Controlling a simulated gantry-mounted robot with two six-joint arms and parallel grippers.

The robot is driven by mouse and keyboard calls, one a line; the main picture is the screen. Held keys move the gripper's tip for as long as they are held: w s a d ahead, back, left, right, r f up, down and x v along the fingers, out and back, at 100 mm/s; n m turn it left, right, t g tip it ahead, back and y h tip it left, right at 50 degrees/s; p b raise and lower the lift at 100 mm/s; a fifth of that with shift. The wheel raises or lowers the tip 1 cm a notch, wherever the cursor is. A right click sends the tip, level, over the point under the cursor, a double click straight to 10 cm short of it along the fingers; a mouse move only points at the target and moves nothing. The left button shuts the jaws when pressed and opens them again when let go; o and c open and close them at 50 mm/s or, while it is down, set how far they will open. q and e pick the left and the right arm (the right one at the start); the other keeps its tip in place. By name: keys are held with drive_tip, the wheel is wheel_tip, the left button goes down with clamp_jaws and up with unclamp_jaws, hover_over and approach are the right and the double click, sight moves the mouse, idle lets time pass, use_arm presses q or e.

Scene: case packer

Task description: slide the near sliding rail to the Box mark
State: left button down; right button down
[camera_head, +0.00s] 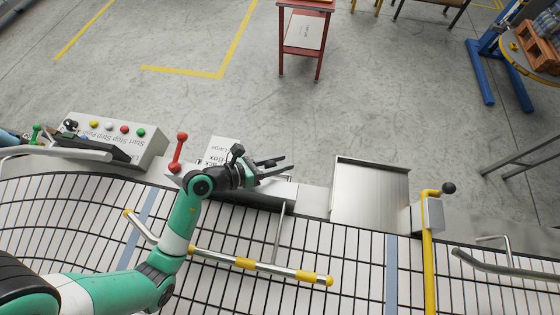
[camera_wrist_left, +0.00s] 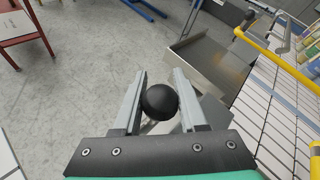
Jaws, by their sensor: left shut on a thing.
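The near sliding rail (camera_head: 285,270) is a chrome bar with yellow bands, lying over the roller conveyor. A thin rod (camera_head: 279,230) runs from it up to the conveyor's far edge. My left gripper (camera_head: 272,167) is over that far edge, its fingers pointing right. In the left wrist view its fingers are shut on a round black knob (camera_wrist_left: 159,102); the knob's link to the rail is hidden. A white label plate (camera_head: 217,148) with the word Box and other lettering is behind the gripper, partly covered by it. My right gripper is not in view.
A red lever (camera_head: 179,152) stands just left of the gripper. A button box (camera_head: 110,137) is further left. A metal tray (camera_head: 370,190) is to the right, then a yellow post (camera_head: 428,250) with a black knob. The floor beyond is mostly open.

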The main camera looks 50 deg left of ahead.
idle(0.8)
use_arm(q)
drive_tip(key=shift+w+a+p, duration=0.45)
drive_tip(key=shift+w+a, duration=0.2)
drive_tip(key=shift+w, duration=0.25)
drive_tip(key=shift+c, duration=2.3)
unclamp_jaws()
drive_tip(key=v, duration=1.1)
drive_tip(key=shift+s+a+r, duration=0.1)
drive_tip(key=shift+s+r, duration=0.05)
drive_tip(key=shift+s, duration=0.15)
